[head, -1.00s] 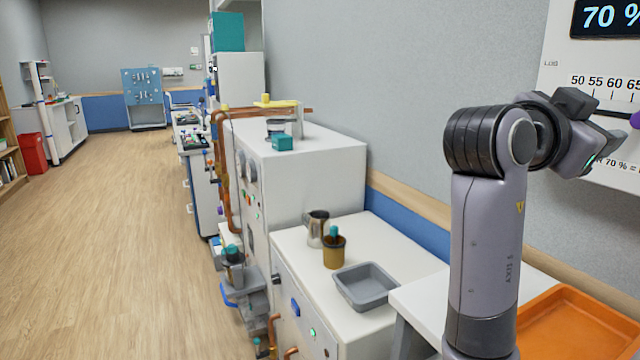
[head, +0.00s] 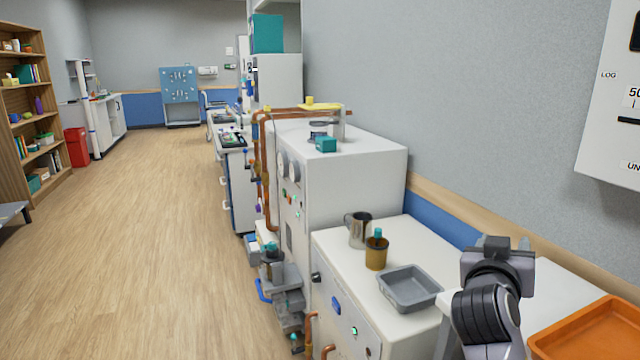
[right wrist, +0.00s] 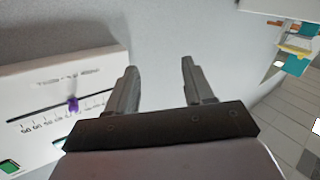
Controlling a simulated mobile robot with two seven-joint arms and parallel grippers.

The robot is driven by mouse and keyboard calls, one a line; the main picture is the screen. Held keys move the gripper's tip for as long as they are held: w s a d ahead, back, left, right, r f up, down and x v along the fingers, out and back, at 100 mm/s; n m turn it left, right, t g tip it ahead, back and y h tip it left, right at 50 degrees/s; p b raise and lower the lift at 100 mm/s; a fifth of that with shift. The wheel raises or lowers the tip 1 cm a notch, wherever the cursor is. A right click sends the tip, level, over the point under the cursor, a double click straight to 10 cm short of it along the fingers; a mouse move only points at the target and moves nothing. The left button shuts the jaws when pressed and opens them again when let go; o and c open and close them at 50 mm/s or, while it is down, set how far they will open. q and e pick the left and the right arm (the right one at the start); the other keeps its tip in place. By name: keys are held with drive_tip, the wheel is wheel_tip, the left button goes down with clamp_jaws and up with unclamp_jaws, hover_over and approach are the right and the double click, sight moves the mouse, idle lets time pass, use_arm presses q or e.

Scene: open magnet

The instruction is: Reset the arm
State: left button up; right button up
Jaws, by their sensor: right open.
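My right arm (head: 490,300) rises at the lower right of the head view, in front of the white counter and beside the orange tray. In the right wrist view my right gripper (right wrist: 159,68) has its two fingers well apart, with nothing between them but the grey wall behind. A white board with a scale (right wrist: 75,90) and a purple marker (right wrist: 73,103) lies to the left of the fingers, apart from them. My left gripper is in neither view.
An orange tray (head: 590,335) is at the lower right. A wall board (head: 615,110) hangs at right. The wooden floor (head: 140,240) at left is clear.

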drive_tip(key=s+a+f+n+y, duration=0.2)
drive_tip(key=f+y, duration=0.1)
drive_tip(key=f, duration=0.4)
drive_tip(key=s+a+f+n+y+p, duration=0.1)
drive_tip(key=s+a+f+n+y, duration=0.15)
drive_tip(key=f, duration=0.45)
drive_tip(key=s+a+f+n+y, duration=0.1)
drive_tip(key=a+f+n+y, duration=0.15)
drive_tip(key=f, duration=0.45)
drive_tip(key=s+a+f+g+y, duration=0.1)
drive_tip(key=s+a+f+y, duration=0.1)
drive_tip(key=s+f, duration=0.5)
drive_tip(key=s+a+f+n+g+y+p, duration=0.1)
drive_tip(key=s+a+f+y, duration=0.2)
drive_tip(key=s+f, duration=0.3)
drive_tip(key=s+a, duration=0.1)
drive_tip(key=s, duration=0.4)
drive_tip(key=shift+s+a+f+g+y, duration=0.25)
drive_tip(key=shift+s+f+g+y, duration=0.05)
drive_tip(key=shift+s+f+g, duration=0.1)
drive_tip(key=shift+c, duration=0.9)
drive_tip(key=shift+d, duration=0.1)
